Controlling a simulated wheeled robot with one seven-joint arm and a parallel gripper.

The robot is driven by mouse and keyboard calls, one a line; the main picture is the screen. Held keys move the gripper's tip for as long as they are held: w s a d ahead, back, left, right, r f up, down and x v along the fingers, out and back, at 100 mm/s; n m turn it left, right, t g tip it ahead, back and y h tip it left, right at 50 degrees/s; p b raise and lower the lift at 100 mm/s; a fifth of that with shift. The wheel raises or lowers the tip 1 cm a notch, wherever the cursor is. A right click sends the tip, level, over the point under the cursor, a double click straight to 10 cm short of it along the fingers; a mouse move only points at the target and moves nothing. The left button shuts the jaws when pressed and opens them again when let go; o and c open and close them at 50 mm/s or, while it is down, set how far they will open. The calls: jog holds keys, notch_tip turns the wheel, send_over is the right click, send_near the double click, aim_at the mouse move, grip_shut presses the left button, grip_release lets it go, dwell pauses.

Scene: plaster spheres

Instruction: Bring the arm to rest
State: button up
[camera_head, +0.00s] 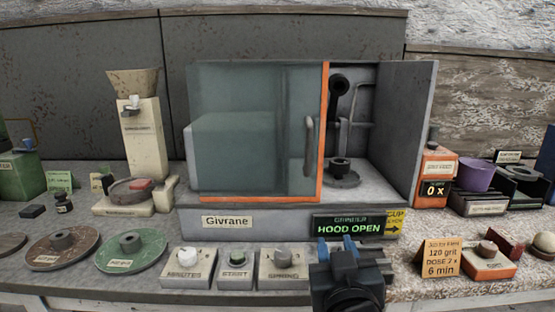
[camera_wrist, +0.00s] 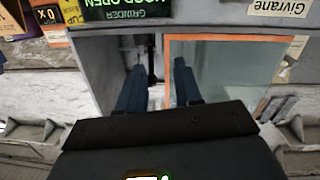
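My gripper (camera_head: 337,248) is in front of the Givrane grinder (camera_head: 250,222), low in the head view, over the bench's front edge. Its two blue fingers are apart with nothing between them; this shows clearly in the wrist view (camera_wrist: 160,80), which sees the scene upside down. The grinder's display (camera_head: 349,225) reads "HOOD OPEN". Its orange-edged glass door (camera_head: 265,130) covers the left part of the hood. The right part stands open, with a dark spindle and cup (camera_head: 341,170) inside.
Knobs labelled minutes (camera_head: 187,265), start (camera_head: 235,268) and speed (camera_head: 282,268) line the bench front left of my gripper. Green (camera_head: 130,250) and brown (camera_head: 62,247) discs lie left.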

jog(key=s+d+f+n+g+y, duration=0.1)
jog(key=s+d+f, duration=0.25)
jog(key=s, duration=0.35)
jog(key=s+d+f+p, duration=0.1)
jog(key=s+d+f, duration=0.1)
jog(key=s+f, duration=0.4)
jog(key=s+d+f+n+g+y, duration=0.1)
jog(key=s+d+f, duration=0.15)
jog(key=s, duration=0.55)
jog(key=s+d+r+m, duration=0.1)
jog(key=s+r, duration=0.1)
jog(key=s, duration=0.9)
jog(key=s+d+r+m+p, duration=0.1)
jog(key=s+d+r+m, duration=0.1)
jog(key=s, duration=0.8)
jog(key=shift+s+d+r+h, duration=0.2)
jog(key=shift+s+r+h, duration=0.2)
jog(key=shift+r, duration=0.15)
